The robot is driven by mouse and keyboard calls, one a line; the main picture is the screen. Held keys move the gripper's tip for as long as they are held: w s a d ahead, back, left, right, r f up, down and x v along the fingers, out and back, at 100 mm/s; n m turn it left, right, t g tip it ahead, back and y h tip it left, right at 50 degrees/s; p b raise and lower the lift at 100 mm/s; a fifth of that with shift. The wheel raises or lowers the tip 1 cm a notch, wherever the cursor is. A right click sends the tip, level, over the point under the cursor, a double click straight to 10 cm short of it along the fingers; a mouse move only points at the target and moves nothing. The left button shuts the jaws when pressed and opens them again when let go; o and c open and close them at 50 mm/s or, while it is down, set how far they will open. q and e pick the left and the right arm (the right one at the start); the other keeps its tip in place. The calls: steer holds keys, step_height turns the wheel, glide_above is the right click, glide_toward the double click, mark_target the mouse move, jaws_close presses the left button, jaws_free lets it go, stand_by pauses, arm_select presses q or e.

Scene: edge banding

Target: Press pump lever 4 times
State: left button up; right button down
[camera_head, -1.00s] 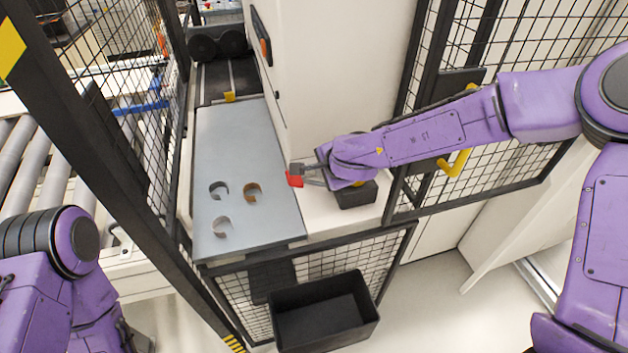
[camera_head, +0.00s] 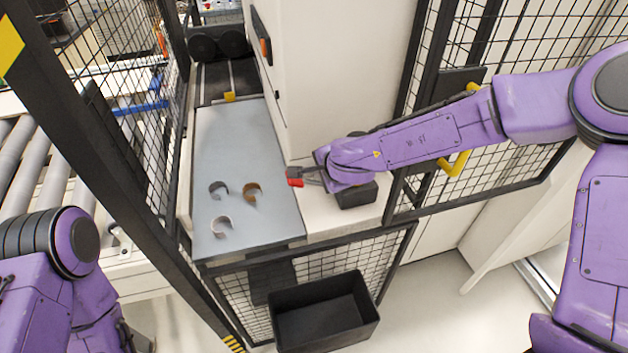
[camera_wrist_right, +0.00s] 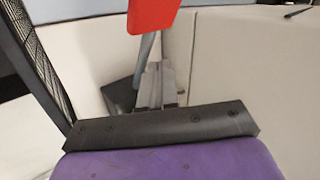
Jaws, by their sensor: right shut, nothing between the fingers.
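The pump lever shows its red handle (camera_head: 295,183) in the head view, at the edge of the grey plate. A black pump base (camera_head: 357,195) stands on the white ledge, partly hidden by my right wrist. In the right wrist view, the red handle (camera_wrist_right: 152,14) is large at the top, beyond the gripper fingers (camera_wrist_right: 156,85). I cannot tell whether the fingertips touch it. My left arm is at the lower left, and its gripper is out of view.
The grey plate (camera_head: 240,160) carries several curled strips (camera_head: 220,226). A tall white cabinet (camera_head: 340,70) stands behind the lever. Black mesh fencing (camera_head: 125,110) is on the left and right. An empty black bin (camera_head: 323,310) is below the ledge.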

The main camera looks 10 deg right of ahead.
mark_target(313, 184)
steer(key=shift+s+a+f+b, duration=0.1)
steer(key=shift+a+f+b, duration=0.25)
steer(key=shift+f, duration=0.25)
steer(key=shift+w+a+f+b, duration=0.1)
steer(key=shift+a+f+b, duration=0.2)
steer(key=shift+f+b, duration=0.2)
steer(key=shift+s+a+f+b, duration=0.1)
steer(key=shift+a+f+b, duration=0.25)
steer(key=shift+f, duration=0.3)
stand_by(1.7)
steer(key=shift+r, duration=0.15)
stand_by(0.3)
steer(key=shift+d+r+p, duration=0.3)
steer(key=shift+r+p, duration=0.4)
steer(key=shift+p, duration=0.2)
steer(key=shift+d+r+p, duration=0.45)
steer(key=shift+r+p, duration=0.2)
steer(key=shift+p, duration=0.2)
steer(key=shift+d+r+p, duration=0.45)
steer(key=shift+r+p, duration=0.15)
steer(key=shift+p, duration=0.2)
steer(key=shift+d+r+p, duration=0.4)
steer(key=shift+r+p, duration=0.2)
steer(key=shift+r, duration=0.15)
steer(key=shift+d+r+p, duration=0.4)
steer(key=shift+r+p, duration=0.2)
steer(key=shift+r, duration=0.15)
steer(key=shift+d+r+p, duration=0.4)
steer(key=shift+r+p, duration=0.2)
steer(key=shift+r, duration=0.15)
